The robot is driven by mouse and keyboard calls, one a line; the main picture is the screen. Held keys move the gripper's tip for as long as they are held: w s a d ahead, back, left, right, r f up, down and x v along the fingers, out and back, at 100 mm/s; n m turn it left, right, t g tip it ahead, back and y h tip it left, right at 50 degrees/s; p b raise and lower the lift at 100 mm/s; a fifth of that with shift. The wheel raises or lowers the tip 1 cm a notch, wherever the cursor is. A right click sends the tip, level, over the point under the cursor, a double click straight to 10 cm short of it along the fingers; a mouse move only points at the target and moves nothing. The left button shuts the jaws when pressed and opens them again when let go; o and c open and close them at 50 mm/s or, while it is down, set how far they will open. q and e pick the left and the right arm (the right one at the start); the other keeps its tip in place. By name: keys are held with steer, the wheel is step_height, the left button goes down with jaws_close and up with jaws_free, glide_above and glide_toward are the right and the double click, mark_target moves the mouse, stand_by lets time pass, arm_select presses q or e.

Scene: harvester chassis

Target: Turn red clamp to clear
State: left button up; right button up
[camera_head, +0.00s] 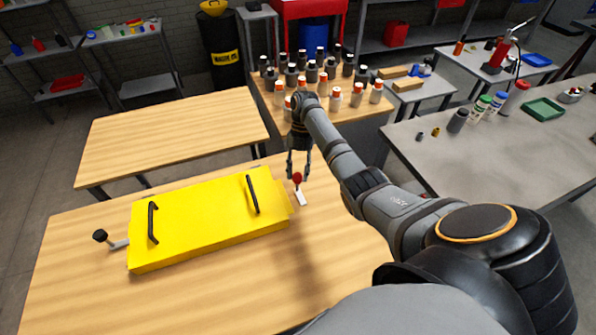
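The red clamp (297,178) has a round red knob on a pale metal arm and stands at the right end of the yellow panel (205,222), on the wooden table. My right gripper (298,177) points down from above, with its two fingers spread on either side of the red knob. The fingers look apart; whether one touches the knob is too small to tell. My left gripper is not in view.
A black-knobbed clamp (100,236) sits at the panel's left end. Two black handles (152,222) rise from the panel. An empty wooden table (172,135) stands behind, and a table of bottles (320,85) is farther back. The near tabletop is clear.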

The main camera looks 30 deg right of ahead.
steer(key=shift+o, duration=1.1)
